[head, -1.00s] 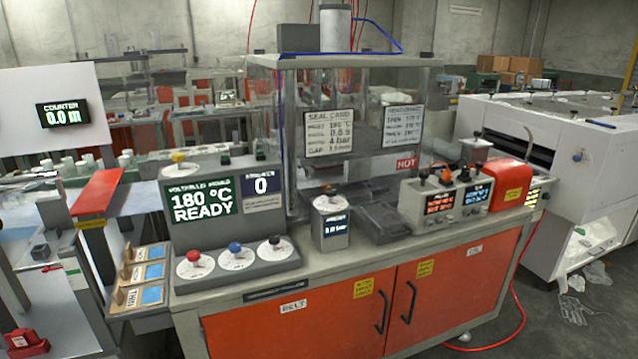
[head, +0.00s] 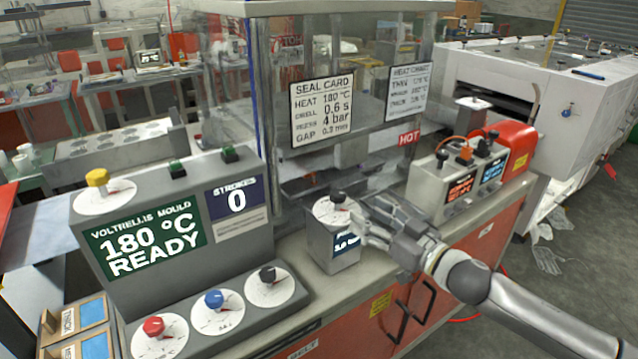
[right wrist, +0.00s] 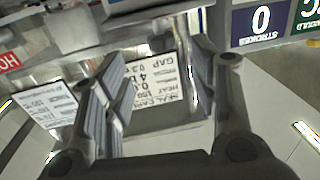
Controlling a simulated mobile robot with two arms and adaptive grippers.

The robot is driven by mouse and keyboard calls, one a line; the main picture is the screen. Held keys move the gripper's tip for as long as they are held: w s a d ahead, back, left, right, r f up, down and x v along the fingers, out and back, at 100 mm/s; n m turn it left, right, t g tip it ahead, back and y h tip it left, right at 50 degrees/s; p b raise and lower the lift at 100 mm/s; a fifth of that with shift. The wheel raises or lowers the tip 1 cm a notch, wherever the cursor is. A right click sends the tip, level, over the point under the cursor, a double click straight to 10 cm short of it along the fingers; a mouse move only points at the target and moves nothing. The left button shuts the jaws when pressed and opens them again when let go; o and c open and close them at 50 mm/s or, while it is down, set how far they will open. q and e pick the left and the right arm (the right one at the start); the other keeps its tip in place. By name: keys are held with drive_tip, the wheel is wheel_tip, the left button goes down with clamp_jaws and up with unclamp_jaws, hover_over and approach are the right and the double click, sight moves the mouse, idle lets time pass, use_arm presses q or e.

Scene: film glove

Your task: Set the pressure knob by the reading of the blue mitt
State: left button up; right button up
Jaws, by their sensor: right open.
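The black pressure knob (head: 338,197) sits on a white dial on top of a small grey box (head: 340,250) at the front of the bench. The box's small display seems to end in "bar"; its digits are hard to read. My right gripper (head: 362,226) is just right of the dial, with its fingers toward the box; I cannot tell whether it touches. In the right wrist view its fingers (right wrist: 152,85) are spread with nothing between them. The seal card (head: 321,111) reads 180 °C and 4 bar. No blue mitt shows. My left gripper is out of view.
The grey mould console (head: 165,215) reads "180 °C READY", strokes 0, with red (head: 154,326), blue (head: 213,299) and black (head: 267,274) knobs below. A glass guard rises behind the pressure box. A toggle-switch box (head: 450,185) and red unit (head: 515,146) stand right.

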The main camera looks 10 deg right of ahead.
sight(343, 199)
drive_tip(key=p+x, duration=0.1)
drive_tip(key=x, duration=0.2)
drive_tip(key=p+x, duration=0.1)
drive_tip(key=x, duration=0.2)
drive_tip(key=p+x, duration=0.1)
drive_tip(key=x, duration=0.2)
drive_tip(key=shift+w+a+r, duration=0.1)
drive_tip(key=shift+a+r, duration=0.1)
drive_tip(key=shift+r, duration=0.1)
drive_tip(key=shift+w+a, duration=0.2)
drive_tip(key=shift+w, duration=0.15)
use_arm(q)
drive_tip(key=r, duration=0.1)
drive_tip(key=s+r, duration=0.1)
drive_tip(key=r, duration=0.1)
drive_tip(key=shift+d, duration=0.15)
use_arm(e)
drive_tip(key=shift+f, duration=0.1)
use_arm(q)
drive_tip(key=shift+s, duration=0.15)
use_arm(e)
drive_tip(key=shift+c, duration=0.5)
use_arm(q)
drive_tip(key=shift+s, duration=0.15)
use_arm(e)
drive_tip(key=c, duration=0.9)
